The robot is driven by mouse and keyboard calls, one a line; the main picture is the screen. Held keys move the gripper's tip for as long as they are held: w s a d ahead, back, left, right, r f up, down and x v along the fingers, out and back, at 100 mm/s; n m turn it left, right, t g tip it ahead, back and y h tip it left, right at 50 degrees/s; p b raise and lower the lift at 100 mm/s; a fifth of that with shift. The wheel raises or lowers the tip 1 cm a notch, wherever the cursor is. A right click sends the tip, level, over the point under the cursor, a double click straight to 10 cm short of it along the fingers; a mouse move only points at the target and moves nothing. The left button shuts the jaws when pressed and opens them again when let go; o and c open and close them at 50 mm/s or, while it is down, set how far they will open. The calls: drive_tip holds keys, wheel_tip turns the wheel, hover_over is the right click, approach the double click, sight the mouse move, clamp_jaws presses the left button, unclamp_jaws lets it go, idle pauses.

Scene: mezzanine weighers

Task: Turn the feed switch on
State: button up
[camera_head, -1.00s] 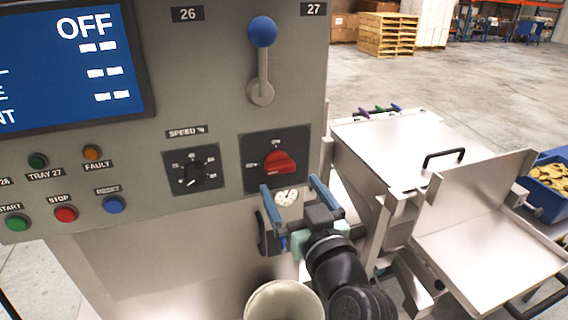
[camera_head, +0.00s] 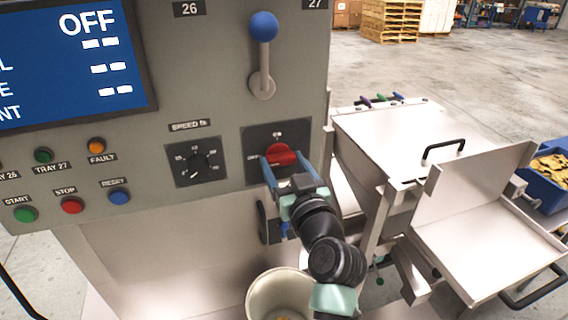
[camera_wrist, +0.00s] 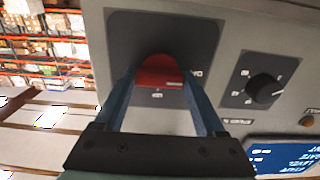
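The feed switch is a red rotary knob (camera_head: 281,154) on a dark square plate on the grey control panel. It also shows in the wrist view as the red knob (camera_wrist: 159,72), with an "ON" label on the plate. The screen (camera_head: 68,58) reads "OFF". My gripper (camera_head: 283,169) is at the knob, with its blue fingers spread on either side of its lower part. In the wrist view my gripper (camera_wrist: 163,88) has a clear gap between its fingers, and the knob sits at the far end of that gap. I cannot tell whether either finger touches it.
A black speed dial (camera_head: 196,164) is left of the switch. A blue-balled lever (camera_head: 263,52) stands above it. Green, red and blue buttons are at lower left. A steel weigher (camera_head: 395,135) stands close on the right. A pale bucket (camera_head: 279,292) is below.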

drive_tip(key=c, duration=0.7)
drive_tip(key=shift+m, duration=0.3)
drive_tip(key=m, duration=0.9)
drive_tip(key=shift+p, duration=0.4)
drive_tip(key=m+p, duration=0.1)
drive_tip(key=m, duration=0.3)
drive_tip(key=shift+p, duration=0.3)
drive_tip(key=shift+m+p, duration=0.8)
drive_tip(key=shift+m, duration=1.3)
drive_tip(key=o, duration=1.3)
